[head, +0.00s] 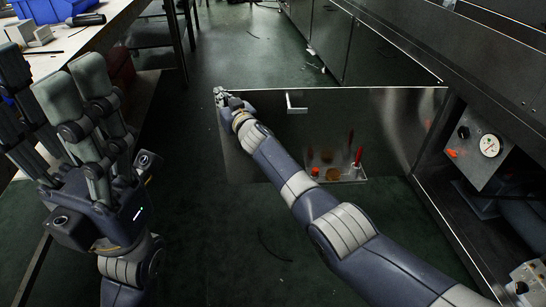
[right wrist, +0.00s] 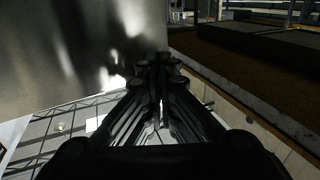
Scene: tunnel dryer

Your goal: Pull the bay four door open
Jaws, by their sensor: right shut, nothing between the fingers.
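The metal door (head: 390,125) stands swung out from the cabinet on the right, across the aisle. A pale bar handle (head: 296,103) shows on its upper part. No bay number is readable. My right gripper (head: 222,97) is at the door's far left upper edge, its fingers shut and empty. I cannot tell whether it touches the edge. In the right wrist view the shut fingers (right wrist: 160,65) lie beside a large shiny metal panel (right wrist: 80,50). My left gripper (head: 75,85) is raised at the left, open and empty, away from the door.
A small tray (head: 350,174) with red and orange items sits low by the door. A control box with a dial (head: 489,146) is in the cabinet at right. A workbench (head: 75,40) with a blue bin (head: 50,10) is at left. The green floor (head: 240,45) beyond is mostly clear.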

